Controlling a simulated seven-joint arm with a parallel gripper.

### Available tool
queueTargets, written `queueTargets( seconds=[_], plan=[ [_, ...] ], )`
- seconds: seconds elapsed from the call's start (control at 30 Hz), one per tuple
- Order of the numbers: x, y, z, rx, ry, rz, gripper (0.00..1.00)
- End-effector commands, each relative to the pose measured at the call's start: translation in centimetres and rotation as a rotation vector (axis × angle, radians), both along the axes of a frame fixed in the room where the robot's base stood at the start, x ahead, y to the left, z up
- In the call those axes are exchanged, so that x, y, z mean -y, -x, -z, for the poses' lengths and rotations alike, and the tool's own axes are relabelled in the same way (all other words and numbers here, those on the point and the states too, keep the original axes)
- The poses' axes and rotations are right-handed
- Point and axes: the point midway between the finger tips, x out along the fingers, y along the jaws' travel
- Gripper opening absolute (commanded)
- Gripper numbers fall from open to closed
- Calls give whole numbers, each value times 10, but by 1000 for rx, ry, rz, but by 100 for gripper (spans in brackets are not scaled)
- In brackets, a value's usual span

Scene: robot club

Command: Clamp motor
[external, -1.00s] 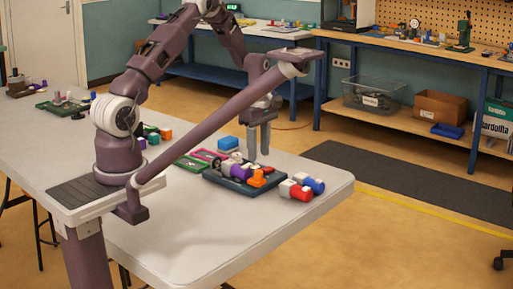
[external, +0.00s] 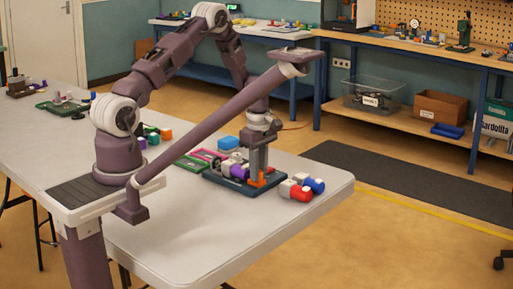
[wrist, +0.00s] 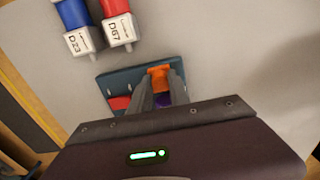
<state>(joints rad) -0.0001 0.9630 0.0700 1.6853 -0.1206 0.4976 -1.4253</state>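A dark blue base plate (external: 228,182) lies on the table with an orange clamp part (external: 257,183) at its near right side. A purple and white motor (external: 238,171) sits on the plate beside it. My gripper (external: 258,180) points straight down over the orange part. In the wrist view my gripper's fingers (wrist: 161,78) stand apart on either side of the orange part (wrist: 159,73); contact is not clear. A bit of purple (wrist: 164,99) shows between the fingers, and a red part (wrist: 120,103) lies on the plate (wrist: 114,80) to the left. My gripper body hides the rest.
A red motor marked D67 (wrist: 118,25) and a blue motor marked D23 (wrist: 75,22) lie beside the plate, on its right in the external view. The table's front is clear.

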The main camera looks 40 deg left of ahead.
Motion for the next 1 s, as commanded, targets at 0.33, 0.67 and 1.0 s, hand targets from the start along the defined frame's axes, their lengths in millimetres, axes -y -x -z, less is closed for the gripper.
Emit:
queueTargets(
  seconds=[0.33, 0.67, 1.0],
  plan=[
    [-11, 0, 0, 1, -1, -1, 0],
    [-29, 0, -1, 1, 0, -1, 0],
    [-28, 0, -1, 1, 0, 0, 30]
  ],
)
